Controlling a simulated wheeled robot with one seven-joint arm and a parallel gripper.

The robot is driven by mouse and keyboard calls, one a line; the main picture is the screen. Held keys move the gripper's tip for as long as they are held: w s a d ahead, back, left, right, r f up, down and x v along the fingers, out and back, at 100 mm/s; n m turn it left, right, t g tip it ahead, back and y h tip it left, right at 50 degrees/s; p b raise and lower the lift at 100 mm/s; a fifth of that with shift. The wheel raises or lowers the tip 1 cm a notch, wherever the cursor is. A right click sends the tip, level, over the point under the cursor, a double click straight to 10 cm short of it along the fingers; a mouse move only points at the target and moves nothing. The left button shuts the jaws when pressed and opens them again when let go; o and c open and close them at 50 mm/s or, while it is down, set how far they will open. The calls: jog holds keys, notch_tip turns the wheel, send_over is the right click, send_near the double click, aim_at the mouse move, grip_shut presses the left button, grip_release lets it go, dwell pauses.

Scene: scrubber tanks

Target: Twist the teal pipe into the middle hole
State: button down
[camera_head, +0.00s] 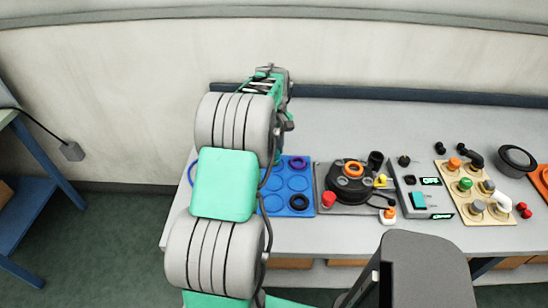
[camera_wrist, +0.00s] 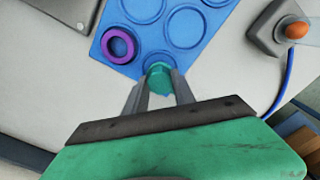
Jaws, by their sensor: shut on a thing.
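In the wrist view, my gripper (camera_wrist: 159,72) is shut on a small teal piece, the teal pipe (camera_wrist: 160,82), of which only a short part shows between the fingertips. They are over the edge of the blue tray (camera_wrist: 140,54), which has round recesses. I cannot tell whether the pipe touches the tray. In the head view, my arm hides the gripper, the pipe and the left part of the blue tray (camera_head: 283,209). A tan board (camera_head: 451,194) at the right carries several coloured round fittings. I cannot make out which spot is the middle hole.
A black round part (camera_head: 516,158) sits at the far right.

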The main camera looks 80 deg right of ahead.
jog(key=shift+r+p, duration=1.65)
jog(key=shift+r, duration=0.95)
jog(key=shift+w, duration=0.1)
